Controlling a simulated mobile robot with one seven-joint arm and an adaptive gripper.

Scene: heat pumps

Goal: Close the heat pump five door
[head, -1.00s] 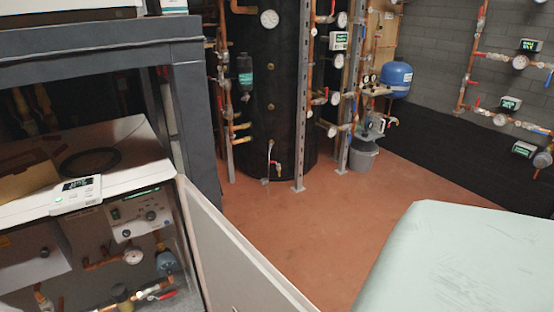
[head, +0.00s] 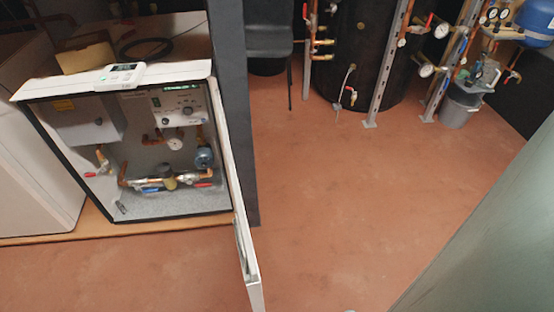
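A white heat pump cabinet (head: 75,95) stands at the left on a low wooden base in the head view. Its front is open and shows pipes, a gauge and a control panel inside. I cannot read a number on it. Its white door (head: 236,185) is hinged at the cabinet's right side. The door stands wide open, sticks out toward me and shows nearly edge-on. My gripper is not in view.
A dark frame post (head: 233,100) stands just right of the cabinet. A black tank (head: 355,50) with copper pipes, a grey bucket (head: 458,105) and a blue vessel (head: 538,20) stand at the back. A pale green surface (head: 490,230) fills the lower right. The reddish floor between is clear.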

